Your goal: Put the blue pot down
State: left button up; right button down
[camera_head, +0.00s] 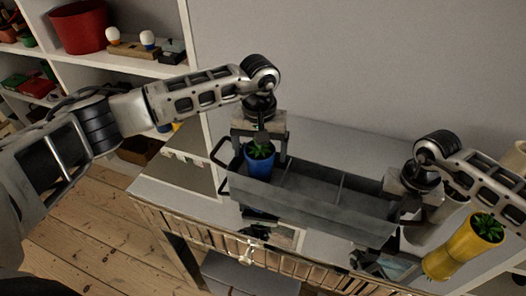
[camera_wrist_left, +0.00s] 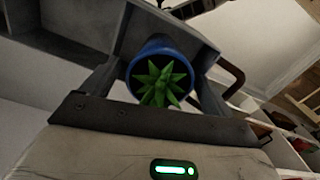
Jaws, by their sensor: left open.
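The blue pot (camera_head: 261,168), with a spiky green plant, stands in the left compartment of a grey metal tray (camera_head: 330,208) with handles. In the left wrist view the blue pot (camera_wrist_left: 151,48) sits between the fingers, its plant facing the camera. My left gripper (camera_head: 259,150) is above the tray's left end, open, with a finger on either side of the pot. Whether the fingers touch it is unclear. My right gripper (camera_head: 404,196) is at the tray's right end. Its fingertips are hard to make out.
The tray rests on a grey-topped cabinet (camera_head: 325,143). A yellow planter (camera_head: 462,250) with a green plant stands at the right, near a pale container (camera_head: 452,207). White shelves at the left hold a red bucket (camera_head: 78,27). The tray's middle compartments look empty.

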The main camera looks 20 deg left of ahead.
pick_arm(q)
notch_tip(320, 180, up, 11)
jog(key=shift+r, duration=0.1)
dwell(0.4)
pick_arm(e)
jog(key=c, duration=1.6)
grip_release()
